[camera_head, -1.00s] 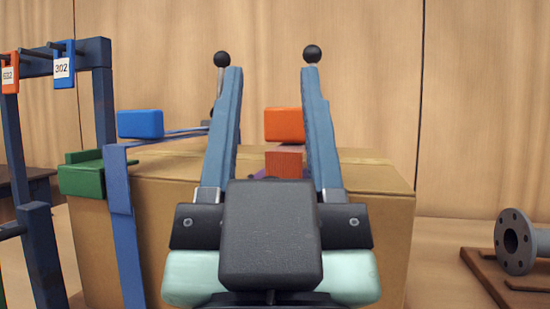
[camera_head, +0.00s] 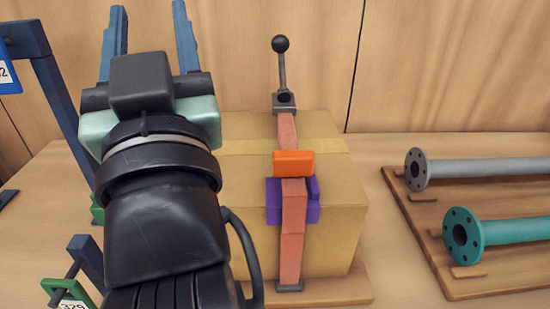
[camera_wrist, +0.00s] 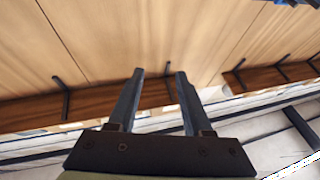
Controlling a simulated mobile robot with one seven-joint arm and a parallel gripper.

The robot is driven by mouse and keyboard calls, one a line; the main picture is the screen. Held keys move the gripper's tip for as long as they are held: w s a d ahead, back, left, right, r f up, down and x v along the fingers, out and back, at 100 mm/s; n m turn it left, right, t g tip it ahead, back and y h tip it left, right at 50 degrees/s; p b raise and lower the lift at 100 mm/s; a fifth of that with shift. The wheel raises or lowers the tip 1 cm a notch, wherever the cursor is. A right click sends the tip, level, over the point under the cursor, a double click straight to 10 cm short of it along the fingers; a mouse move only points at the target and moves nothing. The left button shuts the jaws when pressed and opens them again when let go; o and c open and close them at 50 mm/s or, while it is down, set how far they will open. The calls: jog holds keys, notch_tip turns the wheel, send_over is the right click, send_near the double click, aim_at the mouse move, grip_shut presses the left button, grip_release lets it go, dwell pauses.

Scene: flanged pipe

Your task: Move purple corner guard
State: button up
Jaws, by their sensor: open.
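The purple corner guard (camera_head: 274,209) sits on the front top edge of a cardboard box (camera_head: 343,220) in the head view. A salmon strap (camera_head: 289,240) runs over the box and down its front across the guard, and an orange block (camera_head: 293,163) sits on the strap just above it. My gripper (camera_head: 149,30) is at the upper left of the head view, raised, left of the guard and apart from it. Its two blue fingers are spread with nothing between them. The wrist view shows the open fingers (camera_wrist: 157,100) against a wooden wall, without the guard.
A black-knobbed lever (camera_head: 281,70) stands up at the strap's far end. A brown board (camera_head: 430,230) at right carries a grey flanged pipe (camera_head: 475,168) and a teal flanged pipe (camera_head: 500,233). A dark blue rack (camera_head: 60,95) stands at left. My arm hides the box's left part.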

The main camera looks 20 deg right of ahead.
jog(key=w+d+r+n+g+h+p, duration=0.2)
jog(key=w+d+r+g+p, duration=0.25)
jog(key=p, duration=1.35)
jog(key=s+d+f+n+g+h+p, duration=0.2)
jog(key=d+f+n+h+p, duration=0.35)
jog(key=d+f+n, duration=0.35)
jog(key=s+f+n+y, duration=0.2)
jog(key=s+f+n, duration=1.2)
jog(key=n, duration=0.7)
jog(key=shift+s+a+f+n+t+p, duration=0.2)
jog(key=shift+f+n+t+p, duration=0.2)
jog(key=shift+f, duration=0.55)
jog(key=shift+y, duration=0.25)
